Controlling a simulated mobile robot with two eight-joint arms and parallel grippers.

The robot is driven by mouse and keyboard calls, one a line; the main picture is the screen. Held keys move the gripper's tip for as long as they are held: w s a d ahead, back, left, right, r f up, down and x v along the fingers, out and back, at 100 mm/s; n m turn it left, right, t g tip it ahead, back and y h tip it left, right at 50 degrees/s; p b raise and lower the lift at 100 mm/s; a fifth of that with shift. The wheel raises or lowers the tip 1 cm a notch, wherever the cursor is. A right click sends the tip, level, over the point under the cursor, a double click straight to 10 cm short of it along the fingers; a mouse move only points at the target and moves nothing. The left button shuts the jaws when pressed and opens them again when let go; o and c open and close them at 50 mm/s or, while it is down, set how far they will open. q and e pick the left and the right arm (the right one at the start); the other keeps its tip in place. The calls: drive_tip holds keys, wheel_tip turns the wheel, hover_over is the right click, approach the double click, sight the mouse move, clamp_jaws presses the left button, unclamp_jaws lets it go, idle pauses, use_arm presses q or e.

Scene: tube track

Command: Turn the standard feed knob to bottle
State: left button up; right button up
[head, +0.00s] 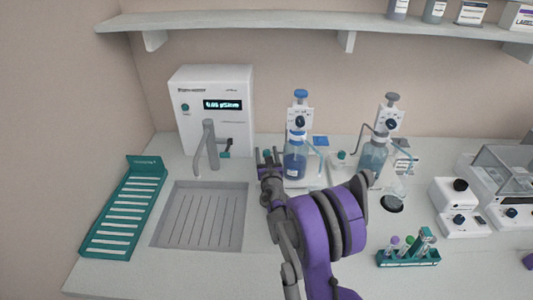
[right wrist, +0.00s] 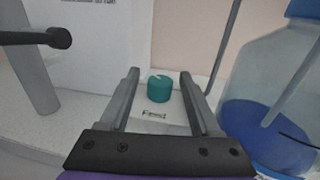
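A similar teal knob (head: 341,156) stands beside the second dispenser bottle (head: 373,157). My left gripper is out of view.
A grey spout (head: 209,145) stands left of my right gripper, above a sink drain (head: 200,217). The blue-liquid bottle is close on the right. A teal rack (head: 125,212) lies at the left and a tube rack (head: 408,257) at the front right.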

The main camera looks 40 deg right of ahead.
drive_tip(key=shift+s, duration=0.1)
drive_tip(key=b+v, duration=0.1)
drive_tip(key=v, duration=0.9)
drive_tip(key=shift+s+a+b, duration=0.2)
drive_tip(key=shift+s+b, duration=0.1)
drive_tip(key=shift+b, duration=0.05)
